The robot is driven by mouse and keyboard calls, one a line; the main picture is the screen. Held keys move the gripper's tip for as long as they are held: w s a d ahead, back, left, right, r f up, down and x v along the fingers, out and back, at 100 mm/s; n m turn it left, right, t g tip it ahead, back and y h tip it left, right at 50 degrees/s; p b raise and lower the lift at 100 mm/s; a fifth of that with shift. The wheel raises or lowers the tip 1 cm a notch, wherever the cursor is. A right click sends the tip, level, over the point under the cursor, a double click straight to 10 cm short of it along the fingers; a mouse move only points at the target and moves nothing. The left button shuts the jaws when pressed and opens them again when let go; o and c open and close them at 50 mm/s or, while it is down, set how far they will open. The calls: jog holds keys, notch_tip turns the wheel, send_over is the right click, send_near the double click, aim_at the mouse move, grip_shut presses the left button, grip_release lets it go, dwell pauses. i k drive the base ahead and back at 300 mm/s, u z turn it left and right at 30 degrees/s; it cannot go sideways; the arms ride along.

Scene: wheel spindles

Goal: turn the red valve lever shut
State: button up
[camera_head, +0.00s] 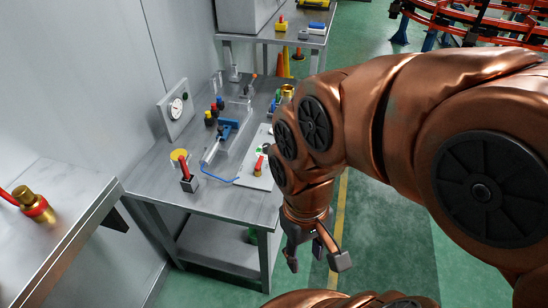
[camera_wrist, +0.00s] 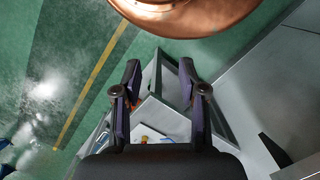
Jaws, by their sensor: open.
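Several red levers show in the head view, and I cannot tell which one the task means. One red lever (camera_head: 259,165) stands steeply on a brass base on a pale plate near the table's front edge. Another red lever (camera_head: 183,167) rises from a dark square block at the table's left. A third red lever (camera_head: 9,197) sticks out from a brass valve (camera_head: 36,205) on the separate left bench. My gripper (camera_head: 316,262) is open and empty, pointing down beside the table's right front corner, apart from all levers. In the wrist view its open fingers (camera_wrist: 160,75) frame a table corner.
The metal table (camera_head: 150,190) also holds a gauge panel (camera_head: 175,106), a blue clamp (camera_head: 229,126), a blue hose and small bottles. A lower shelf (camera_head: 215,242) lies beneath. Green floor (camera_head: 390,235) is open to the right. My arm hides the table's right side.

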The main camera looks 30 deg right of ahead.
aim_at(257, 170)
jog(key=z, duration=0.1)
jog(key=i, duration=0.45)
jog(key=u, duration=1.7)
jog(key=k, duration=0.2)
jog(key=z, duration=1)
